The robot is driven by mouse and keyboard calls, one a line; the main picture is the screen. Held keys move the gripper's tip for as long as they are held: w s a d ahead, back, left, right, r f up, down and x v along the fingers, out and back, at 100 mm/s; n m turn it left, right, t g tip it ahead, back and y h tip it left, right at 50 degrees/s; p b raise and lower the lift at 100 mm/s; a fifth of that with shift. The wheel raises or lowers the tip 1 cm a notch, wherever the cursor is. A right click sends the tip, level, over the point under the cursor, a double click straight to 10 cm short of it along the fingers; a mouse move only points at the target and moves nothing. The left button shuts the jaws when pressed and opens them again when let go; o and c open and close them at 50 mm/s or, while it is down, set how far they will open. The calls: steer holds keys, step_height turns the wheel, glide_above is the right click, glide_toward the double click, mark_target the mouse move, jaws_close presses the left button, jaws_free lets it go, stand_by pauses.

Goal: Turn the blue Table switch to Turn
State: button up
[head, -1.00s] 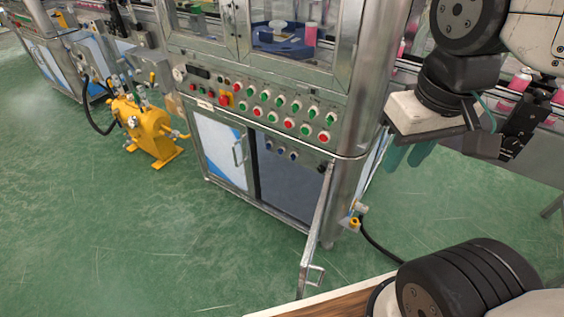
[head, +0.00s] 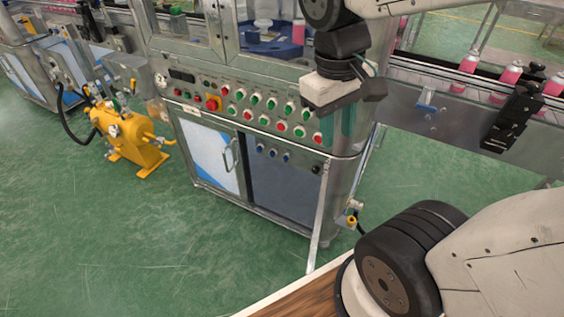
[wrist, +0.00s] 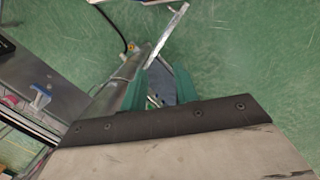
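Three blue switches (head: 273,153) sit in a short row inside the open right-hand bay of the machine's lower cabinet, below the main button panel. Their labels are too small to read, so I cannot tell which is Table or where it points. My gripper (head: 343,128) hangs at the cabinet's right front corner, to the right of and higher in the picture than the switches. Its teal fingers point down. In the wrist view the fingers (wrist: 160,82) are spread apart with nothing gripped between them. The blue switches cannot be made out there.
The panel (head: 240,92) carries red and green buttons above the bay. An open cabinet door (head: 318,220) swings out, nearly edge-on, below my gripper. A conveyor (head: 425,118) with pink cans runs to the right. A yellow pump (head: 130,140) stands left. The green floor in front is clear.

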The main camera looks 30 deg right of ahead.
steer(key=w+d+f+n+g+h, duration=0.3)
steer(key=w+f+n+g+h, duration=0.15)
steer(key=w+f, duration=0.65)
steer(key=n+t+h, duration=0.7)
steer(key=n+h, duration=0.4)
steer(key=n, duration=0.7)
glide_toward(285, 159)
steer(key=s+d+r, duration=0.3)
steer(key=s+r, duration=0.1)
steer(key=s, duration=0.2)
steer(key=s+d+r, duration=0.3)
steer(key=s, duration=0.4)
steer(key=w+a+f+n+t+y, duration=0.2)
steer(key=w+a+f+n+t, duration=0.1)
steer(key=w+f+n+t, duration=0.65)
steer(key=w+d+n+g, duration=0.1)
steer(key=w+d, duration=0.2)
steer(key=d, duration=0.2)
steer(key=shift+w+d+r, duration=0.25)
steer(key=shift+w+r, duration=0.15)
steer(key=shift+r, duration=0.05)
jaws_close()
